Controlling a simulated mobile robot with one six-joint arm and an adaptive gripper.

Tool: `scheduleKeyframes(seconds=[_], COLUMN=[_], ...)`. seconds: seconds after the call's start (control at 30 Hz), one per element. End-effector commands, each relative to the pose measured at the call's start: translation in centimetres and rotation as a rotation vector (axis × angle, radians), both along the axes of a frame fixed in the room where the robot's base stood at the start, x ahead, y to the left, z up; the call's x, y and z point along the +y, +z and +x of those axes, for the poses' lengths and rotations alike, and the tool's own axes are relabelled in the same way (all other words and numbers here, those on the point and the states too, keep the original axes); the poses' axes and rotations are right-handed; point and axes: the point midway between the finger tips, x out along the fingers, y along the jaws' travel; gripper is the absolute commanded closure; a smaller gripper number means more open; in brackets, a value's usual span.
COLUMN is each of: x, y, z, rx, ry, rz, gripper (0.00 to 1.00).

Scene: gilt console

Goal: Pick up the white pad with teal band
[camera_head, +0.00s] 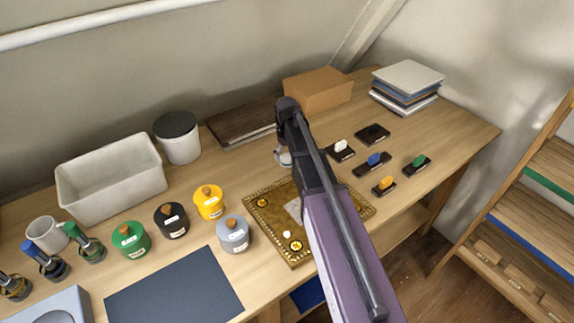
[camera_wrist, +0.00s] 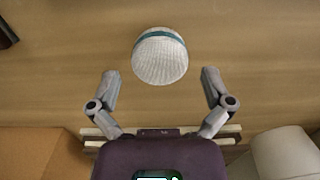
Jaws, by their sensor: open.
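The white pad with a teal band (camera_wrist: 160,62) lies on the wooden table in the wrist view, round with a ribbed pale face. My gripper (camera_wrist: 160,76) is open, with one finger on each side of the pad in the picture and clear gaps between. Nothing is held. The pad sits slightly beyond the fingertips. In the head view, a small pale piece that looks like the pad (camera_head: 283,158) shows at the left edge of my arm, mostly covered by it. My fingers are hidden there, so height above the table is hard to tell.
A brown notebook (camera_head: 240,122), cardboard box (camera_head: 318,92) and dark-lidded white canister (camera_head: 180,143) stand behind. Small dark blocks with coloured knobs, including a blue one (camera_head: 372,164), lie right. An ornate gold board (camera_head: 268,222) lies in front, with several coloured pots leftward.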

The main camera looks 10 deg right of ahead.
Motion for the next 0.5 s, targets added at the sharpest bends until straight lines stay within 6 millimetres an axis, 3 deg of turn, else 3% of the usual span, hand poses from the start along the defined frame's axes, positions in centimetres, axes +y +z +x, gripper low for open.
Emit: scheduleKeyframes(seconds=[0.2,0.5], x=[0.0,0.0], y=[-1.7,-1.9], z=[0.0,0.0], rx=[0.000,0.000], ry=[0.000,0.000], rz=[0.000,0.000], gripper=[0.00,0.00])
